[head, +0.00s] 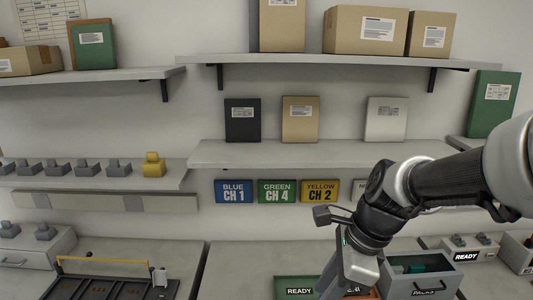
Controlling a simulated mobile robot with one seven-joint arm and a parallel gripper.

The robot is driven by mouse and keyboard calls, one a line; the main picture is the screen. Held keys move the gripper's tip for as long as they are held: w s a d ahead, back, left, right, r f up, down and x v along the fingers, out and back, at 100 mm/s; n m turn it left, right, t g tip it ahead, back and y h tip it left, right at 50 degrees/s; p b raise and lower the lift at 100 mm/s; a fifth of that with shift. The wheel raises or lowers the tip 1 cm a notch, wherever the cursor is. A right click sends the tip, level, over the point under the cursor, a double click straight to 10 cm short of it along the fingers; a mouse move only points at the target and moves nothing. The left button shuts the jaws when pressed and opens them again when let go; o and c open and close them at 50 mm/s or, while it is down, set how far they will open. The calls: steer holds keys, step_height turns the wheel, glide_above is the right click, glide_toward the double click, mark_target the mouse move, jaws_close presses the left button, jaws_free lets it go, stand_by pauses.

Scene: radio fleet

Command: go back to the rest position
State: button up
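My arm enters from the right edge and bends down towards the counter. My gripper (352,268) hangs at the bottom centre, over the counter and just left of a grey bin. Its fingertips are not clearly seen, so whether it is open, shut or holding something does not show. A green tray labelled READY (298,291) lies just left of the gripper and is partly cut off by the bottom edge. The grey bin (418,284) to the right has a dark green item (412,267) inside.
Channel signs for blue (233,191), green (276,191) and yellow (319,191) hang under the middle shelf (300,153). A yellow radio (152,165) and several grey holders stand on the left shelf. A black tray (105,288) lies lower left.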

steer(key=s+d+r+n+t+h, duration=0.1)
steer(key=s+r+n+t, duration=0.1)
steer(key=n, duration=0.8)
steer(key=s+d+r+n+t+h, duration=0.1)
steer(key=s+r+n, duration=0.4)
steer(key=n, duration=0.5)
steer(key=shift+s+d+r+t+h, duration=0.25)
steer(key=shift+d+r+t+h, duration=0.05)
steer(key=shift+r+t+h, duration=0.4)
